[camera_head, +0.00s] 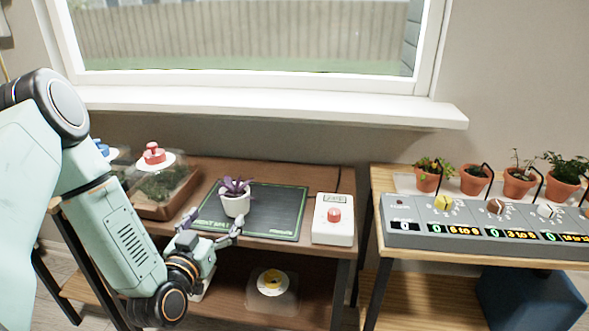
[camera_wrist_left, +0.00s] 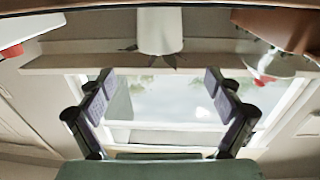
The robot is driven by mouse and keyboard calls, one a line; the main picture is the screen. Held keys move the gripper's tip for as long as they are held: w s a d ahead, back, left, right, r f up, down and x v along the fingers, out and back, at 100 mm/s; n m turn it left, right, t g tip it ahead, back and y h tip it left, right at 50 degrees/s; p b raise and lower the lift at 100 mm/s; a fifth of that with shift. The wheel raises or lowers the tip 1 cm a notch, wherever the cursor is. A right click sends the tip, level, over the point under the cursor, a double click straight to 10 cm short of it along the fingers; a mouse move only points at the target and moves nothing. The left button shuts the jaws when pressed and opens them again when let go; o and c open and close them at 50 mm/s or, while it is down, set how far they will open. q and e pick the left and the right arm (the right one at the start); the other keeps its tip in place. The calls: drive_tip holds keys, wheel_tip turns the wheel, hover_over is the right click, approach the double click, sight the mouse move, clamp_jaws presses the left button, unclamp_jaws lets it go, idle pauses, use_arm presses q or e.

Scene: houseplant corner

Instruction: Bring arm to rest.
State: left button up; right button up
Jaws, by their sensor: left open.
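My left arm comes in from the left in the head view. Its gripper (camera_head: 214,220) is open and empty, low at the front edge of the brown table. A white pot with a purple-leaved plant (camera_head: 235,205) stands upright on a dark green-edged mat (camera_head: 275,212), just behind the fingertips. In the left wrist view the picture is upside down. There the two fingers of my left gripper (camera_wrist_left: 162,95) are spread wide, and the white pot (camera_wrist_left: 160,30) shows outside the gap between them. My right gripper is not in view.
A white box with a red button (camera_head: 333,228) stands right of the mat. A clear-covered planter with a red knob (camera_head: 165,185) stands at the left. A grey control panel (camera_head: 480,228) and several terracotta pots are on the right table.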

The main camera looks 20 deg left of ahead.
sight(236, 195)
use_arm(q)
drive_tip(key=w+b, duration=0.1)
drive_tip(key=w, duration=0.2)
drive_tip(key=w+a+b, duration=0.1)
drive_tip(key=w, duration=0.3)
drive_tip(key=w+a+b, duration=0.1)
drive_tip(key=w, duration=0.3)
drive_tip(key=shift+f, duration=0.1)
drive_tip(key=shift+w+r, duration=0.1)
drive_tip(key=shift+r, duration=0.45)
drive_tip(key=shift+r+p, duration=0.3)
drive_tip(key=shift+r, duration=0.15)
drive_tip(key=shift+f, duration=0.1)
drive_tip(key=shift+f, duration=0.15)
